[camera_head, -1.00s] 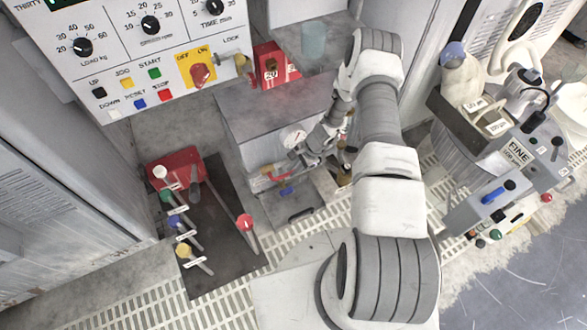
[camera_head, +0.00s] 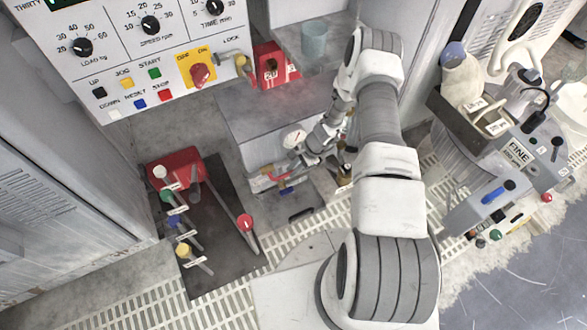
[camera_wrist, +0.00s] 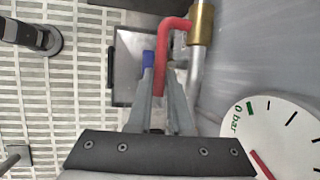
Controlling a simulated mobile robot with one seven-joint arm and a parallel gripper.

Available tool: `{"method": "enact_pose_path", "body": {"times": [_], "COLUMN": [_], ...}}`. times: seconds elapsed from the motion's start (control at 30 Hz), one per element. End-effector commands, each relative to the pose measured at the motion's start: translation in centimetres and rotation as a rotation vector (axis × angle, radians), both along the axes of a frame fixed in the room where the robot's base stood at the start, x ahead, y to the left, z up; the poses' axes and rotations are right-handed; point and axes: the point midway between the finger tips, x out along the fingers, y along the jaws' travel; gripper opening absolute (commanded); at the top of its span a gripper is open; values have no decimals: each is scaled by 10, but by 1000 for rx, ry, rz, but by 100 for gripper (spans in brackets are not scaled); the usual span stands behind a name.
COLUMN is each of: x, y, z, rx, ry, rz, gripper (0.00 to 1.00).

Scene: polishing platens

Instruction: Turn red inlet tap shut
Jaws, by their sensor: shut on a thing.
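The red inlet tap (camera_wrist: 173,62) is a bent red lever beside a brass fitting (camera_wrist: 202,22) on a silver pipe in the wrist view. My gripper (camera_wrist: 160,100) is shut on the red lever, with its lower end between the fingers. In the head view the red lever (camera_head: 267,176) is small, on the front of the grey cabinet. My gripper (camera_head: 290,174) is there too, partly hidden by my wrist. A blue piece (camera_wrist: 148,59) shows just left of the red lever.
A white pressure gauge (camera_wrist: 278,140) with a red needle is close on the right of the wrist view. The grey cabinet (camera_head: 262,115) stands behind the tap. A dark mat (camera_head: 215,235) with coloured-knob levers lies left. Slatted floor is below.

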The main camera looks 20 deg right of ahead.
Motion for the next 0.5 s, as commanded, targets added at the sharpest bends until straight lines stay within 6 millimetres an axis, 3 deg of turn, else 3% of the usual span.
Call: {"method": "enact_pose_path", "body": {"times": [0.27,0.5], "x": [1,-1], "y": [3,11], "z": [9,22], "rx": [-71,-235], "ry": [-16,-48], "rz": [0,2], "gripper": [0,0]}}
